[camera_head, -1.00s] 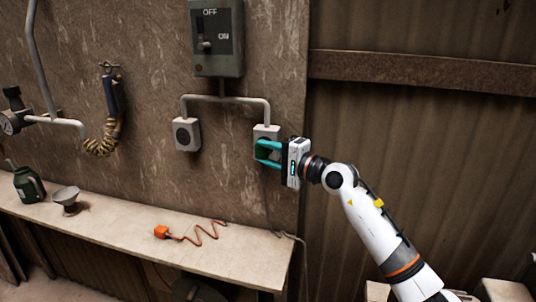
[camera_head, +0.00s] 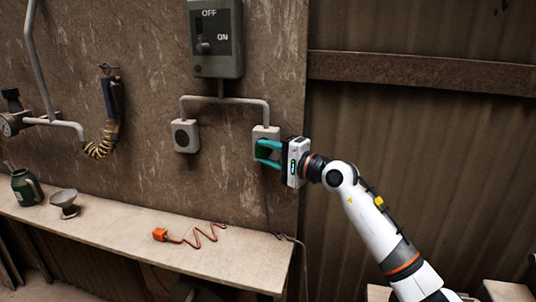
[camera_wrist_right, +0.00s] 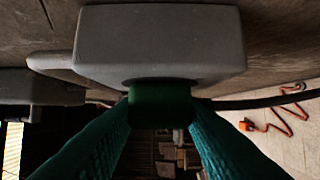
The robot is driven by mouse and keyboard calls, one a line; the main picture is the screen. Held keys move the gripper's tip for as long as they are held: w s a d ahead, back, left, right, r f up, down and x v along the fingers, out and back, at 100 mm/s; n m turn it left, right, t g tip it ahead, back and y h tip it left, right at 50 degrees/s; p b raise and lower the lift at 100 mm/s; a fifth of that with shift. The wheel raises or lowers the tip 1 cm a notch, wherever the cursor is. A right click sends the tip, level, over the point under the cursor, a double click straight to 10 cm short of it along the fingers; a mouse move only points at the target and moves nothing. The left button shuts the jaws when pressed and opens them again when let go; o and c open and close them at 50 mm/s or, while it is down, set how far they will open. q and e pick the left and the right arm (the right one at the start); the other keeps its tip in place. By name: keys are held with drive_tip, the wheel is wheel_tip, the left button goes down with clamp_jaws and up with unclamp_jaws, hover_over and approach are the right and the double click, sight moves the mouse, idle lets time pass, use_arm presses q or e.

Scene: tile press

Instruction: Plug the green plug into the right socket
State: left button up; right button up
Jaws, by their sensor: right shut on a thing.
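The right socket (camera_head: 266,131) is a pale grey box on the wall, and it also shows in the wrist view (camera_wrist_right: 160,40). The green plug (camera_wrist_right: 162,103) is at the socket's front face; it appears to touch it, but I cannot tell how deep it sits. In the head view the plug (camera_head: 263,152) is mostly hidden by my fingers. My right gripper (camera_head: 262,153) has teal fingers shut on the plug, reaching in from the right. The left socket (camera_head: 186,135) looks empty. My left gripper is not in view.
A switch box (camera_head: 216,38) marked OFF and ON hangs above the sockets, joined by conduit. An orange plug (camera_head: 160,234) with a coiled cord lies on the bench (camera_head: 240,262). A green can (camera_head: 26,188) and a funnel (camera_head: 65,199) stand at the left.

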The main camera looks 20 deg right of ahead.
drive_tip(key=shift+s+a, duration=0.25)
drive_tip(key=shift+s, duration=0.1)
idle(0.5)
drive_tip(key=shift+b, duration=0.65)
idle(0.6)
drive_tip(key=shift+w+d+b, duration=0.25)
drive_tip(key=shift+w+b, duration=0.1)
drive_tip(key=shift+b, duration=0.05)
idle(0.5)
drive_tip(key=shift+s+a, duration=0.25)
drive_tip(key=shift+s, duration=0.1)
idle(0.7)
drive_tip(key=shift+b, duration=0.6)
idle(0.7)
drive_tip(key=shift+w+d+b, duration=0.25)
drive_tip(key=shift+w+b, duration=0.05)
drive_tip(key=shift+w, duration=0.05)
idle(0.5)
drive_tip(key=o, duration=1.1)
drive_tip(key=shift+c, duration=0.2)
